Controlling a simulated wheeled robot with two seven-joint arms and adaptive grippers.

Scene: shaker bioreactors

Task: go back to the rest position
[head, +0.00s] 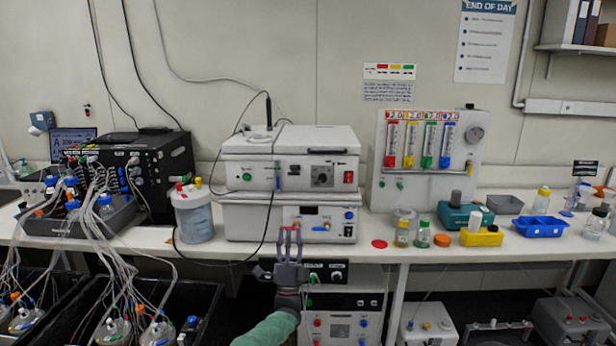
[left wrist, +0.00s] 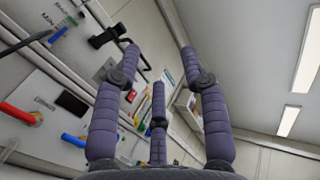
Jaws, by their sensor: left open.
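My left gripper (head: 290,246) is in front of the bench edge at the middle of the head view, pointing up, below the stacked white instruments. Its arm, in a green sleeve, comes up from the bottom. In the left wrist view the gripper (left wrist: 158,80) shows its purple padded fingers spread apart, with nothing between them. The wrist view looks up past the front of an instrument toward the ceiling. My right gripper is in neither view.
The white bench (head: 345,246) runs across the view. Stacked white instruments (head: 290,160) stand behind the gripper. A flowmeter panel (head: 428,160), small bottles and a blue tray (head: 540,226) stand to the right. Tubed vessels in black bins (head: 190,300) are at lower left.

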